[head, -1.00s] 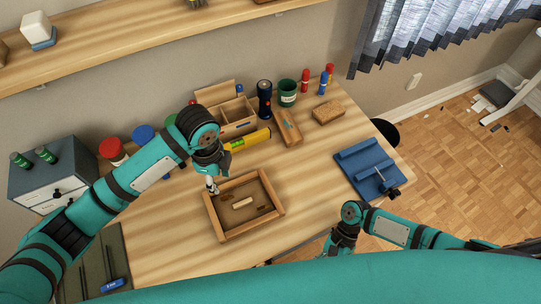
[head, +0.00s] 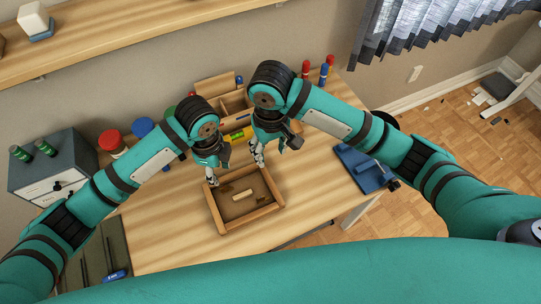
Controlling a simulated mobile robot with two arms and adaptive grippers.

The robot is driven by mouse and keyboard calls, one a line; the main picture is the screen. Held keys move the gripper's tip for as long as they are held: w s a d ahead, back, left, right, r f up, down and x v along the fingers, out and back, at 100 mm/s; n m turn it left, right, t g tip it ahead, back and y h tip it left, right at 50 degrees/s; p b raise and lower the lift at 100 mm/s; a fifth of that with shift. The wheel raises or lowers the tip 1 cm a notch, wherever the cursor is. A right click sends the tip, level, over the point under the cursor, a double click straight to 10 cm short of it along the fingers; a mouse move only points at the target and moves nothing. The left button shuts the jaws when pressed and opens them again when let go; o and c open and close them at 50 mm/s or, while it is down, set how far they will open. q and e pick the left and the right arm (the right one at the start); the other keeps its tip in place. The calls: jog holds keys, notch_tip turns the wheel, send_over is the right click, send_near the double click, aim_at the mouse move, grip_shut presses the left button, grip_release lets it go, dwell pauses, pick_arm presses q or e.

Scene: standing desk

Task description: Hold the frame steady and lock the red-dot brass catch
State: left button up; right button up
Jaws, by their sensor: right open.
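The wooden frame (head: 252,218) lies on the desk like a shallow open tray, with a pale wooden block (head: 242,195) and small brownish parts on its inner panel. A red dot or brass catch is too small to make out. My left gripper (head: 212,182) points down at the frame's back left corner, at or touching the rim; its fingers are too small to tell open from shut. My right gripper (head: 258,159) is open and points down just above the frame's back right corner, with nothing seen in it.
A blue vise-like fixture (head: 362,168) lies to the right. A grey drawer cabinet (head: 55,165) is at left. The desk in front of the frame is clear.

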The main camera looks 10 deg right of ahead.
aim_at(270, 182)
notch_tip(270, 182, down, 17)
jog(key=shift+f, duration=0.1)
dwell(0.4)
grip_shut()
dwell(0.4)
